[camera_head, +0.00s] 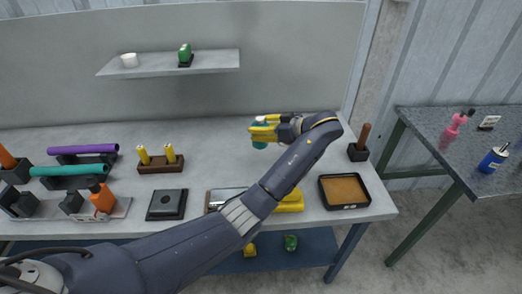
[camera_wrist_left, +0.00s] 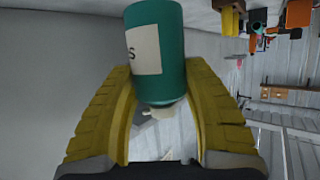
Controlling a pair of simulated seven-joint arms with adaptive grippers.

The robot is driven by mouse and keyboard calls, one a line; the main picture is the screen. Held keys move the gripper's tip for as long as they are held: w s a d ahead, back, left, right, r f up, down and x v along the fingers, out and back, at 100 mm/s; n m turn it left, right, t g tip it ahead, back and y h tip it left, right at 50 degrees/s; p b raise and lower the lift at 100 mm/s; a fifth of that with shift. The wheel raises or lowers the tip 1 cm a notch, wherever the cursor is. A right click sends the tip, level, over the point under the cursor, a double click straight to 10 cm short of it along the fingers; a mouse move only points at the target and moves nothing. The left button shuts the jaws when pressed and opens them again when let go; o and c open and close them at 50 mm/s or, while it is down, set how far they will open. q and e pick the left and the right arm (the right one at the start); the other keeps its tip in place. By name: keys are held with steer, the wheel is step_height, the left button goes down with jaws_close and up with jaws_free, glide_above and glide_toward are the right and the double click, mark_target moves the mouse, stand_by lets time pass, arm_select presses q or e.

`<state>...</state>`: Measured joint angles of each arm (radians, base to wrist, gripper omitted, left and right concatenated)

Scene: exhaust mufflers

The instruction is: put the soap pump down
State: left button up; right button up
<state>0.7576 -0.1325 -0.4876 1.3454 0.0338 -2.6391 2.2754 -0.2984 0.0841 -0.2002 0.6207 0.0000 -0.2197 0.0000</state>
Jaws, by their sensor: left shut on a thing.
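The soap pump (camera_head: 259,141) is a green bottle with a pale top, over the back middle of the workbench (camera_head: 225,150). In the left wrist view the green bottle (camera_wrist_left: 157,50) shows a white label, with its pale pump head (camera_wrist_left: 164,112) toward the palm. My left gripper (camera_head: 262,131) is shut on it, with yellow fingers on both sides. The fingers hide part of the bottle in the head view. I cannot tell whether its base touches the bench. My right gripper is not in view.
A brown-filled tray (camera_head: 343,191) and a dark block with a wooden handle (camera_head: 363,138) stand to the right. A two-handled yellow holder (camera_head: 161,160) stands to the left. A side table (camera_head: 440,150) holds pink (camera_head: 455,124) and blue (camera_head: 493,159) bottles. Bare bench lies around the gripper.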

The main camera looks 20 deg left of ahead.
arm_select(q)
steer(key=shift+f, duration=4.8)
steer(key=shift+f, duration=0.1)
steer(key=o, duration=1.4)
steer(key=shift+c, duration=0.2)
steer(key=v, duration=0.7)
steer(key=shift+d+r, duration=0.2)
steer(key=shift+r, duration=0.05)
steer(key=shift+s, duration=0.1)
